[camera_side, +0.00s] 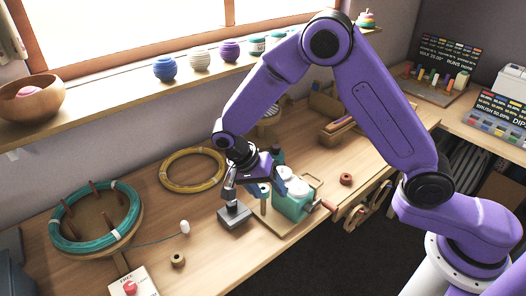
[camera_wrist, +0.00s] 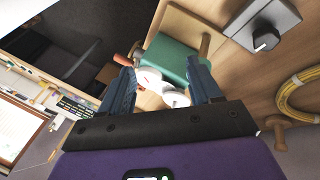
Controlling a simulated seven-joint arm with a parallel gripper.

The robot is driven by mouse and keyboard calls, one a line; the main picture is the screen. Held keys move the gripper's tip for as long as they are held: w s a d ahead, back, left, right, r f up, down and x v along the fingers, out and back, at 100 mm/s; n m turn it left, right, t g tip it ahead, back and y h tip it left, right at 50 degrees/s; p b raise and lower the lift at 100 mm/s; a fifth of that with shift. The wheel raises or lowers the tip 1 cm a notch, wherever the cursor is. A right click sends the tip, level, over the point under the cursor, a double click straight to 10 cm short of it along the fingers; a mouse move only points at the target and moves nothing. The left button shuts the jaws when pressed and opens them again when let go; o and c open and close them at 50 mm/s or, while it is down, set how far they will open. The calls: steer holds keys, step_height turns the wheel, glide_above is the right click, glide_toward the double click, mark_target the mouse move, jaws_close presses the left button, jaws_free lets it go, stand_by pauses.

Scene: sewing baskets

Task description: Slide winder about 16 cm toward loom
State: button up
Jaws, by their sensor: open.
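The winder appears to be the green block (camera_side: 292,205) with two white rolls on a wooden base and a red-handled crank. In the wrist view, the green block (camera_wrist: 172,57) and its white rolls lie beyond and between my fingers. My gripper (camera_side: 262,182) is open over the winder's left side, its fingers (camera_wrist: 160,78) spread on either side of the rolls. I cannot tell whether they touch. No loom can be named for certain; a round wooden pegged frame with teal yarn (camera_side: 60,232) stands at the left.
A grey box with a black knob (camera_side: 235,216) stands close left of the winder. A yellow yarn ring (camera_side: 166,184) lies behind. The table's front edge is near the winder.

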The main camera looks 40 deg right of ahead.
steer(key=w+d+r+m+t+y, duration=0.2)
steer(key=w+d+r+m+y, duration=0.1)
steer(key=w+r+m+y, duration=0.1)
step_height(320, 180, up, 3)
steer(key=shift+w+d+f+m+y, duration=0.2)
steer(key=shift+w+m+y, duration=0.2)
steer(key=shift+w+m, duration=0.5)
steer(key=shift+s+f, duration=0.15)
steer(key=shift+s, duration=0.05)
glide_above(263, 214)
steer(key=f, duration=1.7)
steer(key=shift+w+d+f, duration=0.1)
steer(key=shift+w+d, duration=0.1)
steer(key=shift+w, duration=0.1)
jaws_close()
